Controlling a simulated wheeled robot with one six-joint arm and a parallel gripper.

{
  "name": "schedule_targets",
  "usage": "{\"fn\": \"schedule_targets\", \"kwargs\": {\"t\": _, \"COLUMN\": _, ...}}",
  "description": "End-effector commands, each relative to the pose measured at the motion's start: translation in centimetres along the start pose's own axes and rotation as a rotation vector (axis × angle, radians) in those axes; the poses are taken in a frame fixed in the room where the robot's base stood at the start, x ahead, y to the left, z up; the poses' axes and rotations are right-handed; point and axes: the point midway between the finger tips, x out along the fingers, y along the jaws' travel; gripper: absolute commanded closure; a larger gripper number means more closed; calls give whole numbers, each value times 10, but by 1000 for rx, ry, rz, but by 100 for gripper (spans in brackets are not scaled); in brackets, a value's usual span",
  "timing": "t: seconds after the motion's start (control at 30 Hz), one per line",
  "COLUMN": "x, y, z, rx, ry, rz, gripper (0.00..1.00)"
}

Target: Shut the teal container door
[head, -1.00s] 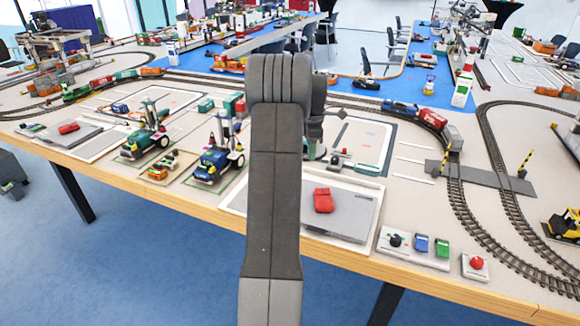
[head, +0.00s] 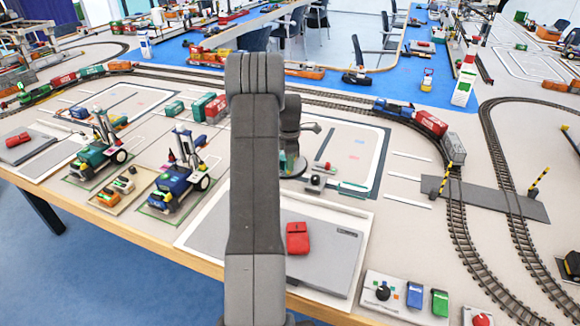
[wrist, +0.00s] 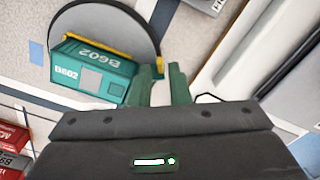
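A teal container (wrist: 95,75) marked B602 shows in the wrist view, to the left of my fingers. It has a yellow strip along its far edge and a small grey panel on its near face. I cannot tell how its door stands. My gripper (wrist: 168,70) has two green fingers with a narrow empty gap between them, close to the container's right end; I cannot tell if they touch it. In the head view small teal containers (head: 175,109) stand beside a red one on the table, and I cannot tell which is B602. My arm hides part of the table.
Red containers (wrist: 12,150) lie at the lower left of the wrist view. In the head view, a blue vehicle (head: 181,180) stands left of my arm. A red car (head: 297,238) sits on a grey slab to its right. Railway tracks (head: 463,215) run along the right.

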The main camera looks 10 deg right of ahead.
Motion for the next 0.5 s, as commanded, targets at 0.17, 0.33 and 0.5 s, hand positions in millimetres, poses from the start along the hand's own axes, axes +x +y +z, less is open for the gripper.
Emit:
{"fn": "schedule_targets", "kwargs": {"t": 0.17, "x": 19, "y": 0, "z": 0, "rx": 0, "ry": 0, "rz": -2, "gripper": 84}}
{"fn": "schedule_targets", "kwargs": {"t": 0.33, "x": 24, "y": 0, "z": 0, "rx": 0, "ry": 0, "rz": 0, "gripper": 84}}
{"fn": "schedule_targets", "kwargs": {"t": 0.5, "x": 24, "y": 0, "z": 0, "rx": 0, "ry": 0, "rz": 0, "gripper": 84}}
